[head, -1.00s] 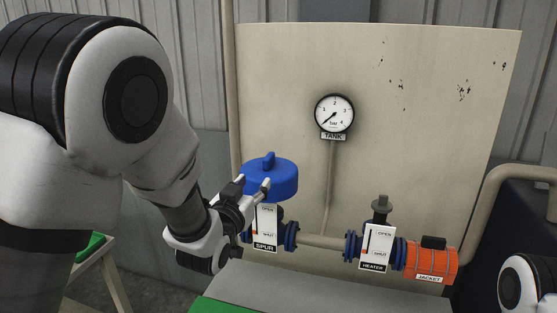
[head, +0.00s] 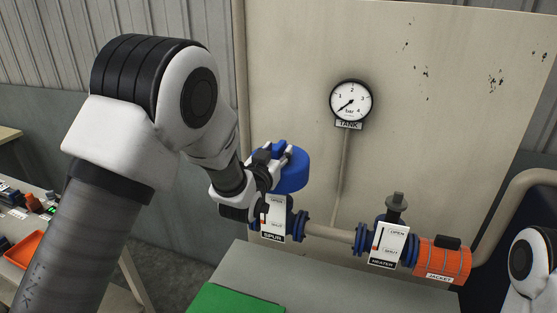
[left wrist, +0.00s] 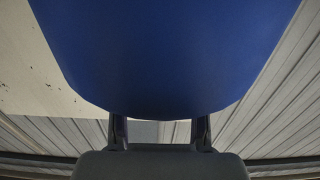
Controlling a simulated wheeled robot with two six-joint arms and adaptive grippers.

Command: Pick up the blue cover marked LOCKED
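The blue cover (head: 295,175) is a round cap with a raised fin on top, sitting over the valve labelled SPUR (head: 275,215). No LOCKED marking is readable on it from here. My left gripper (head: 276,153) is at the top of the cover, with its fingers by the fin. In the left wrist view the blue cover (left wrist: 165,50) fills the upper middle, and the two fingers (left wrist: 160,132) stand apart, partly hidden behind it. I cannot tell whether they touch the fin. My right gripper is out of view; only part of that arm shows at the right edge.
A pipe leads right to the HEATER valve (head: 389,240) and an orange JACKET part (head: 443,262). The TANK gauge (head: 351,101) hangs on the panel behind. A green mat (head: 235,300) lies in front. A side table with an orange tray (head: 25,255) is at left.

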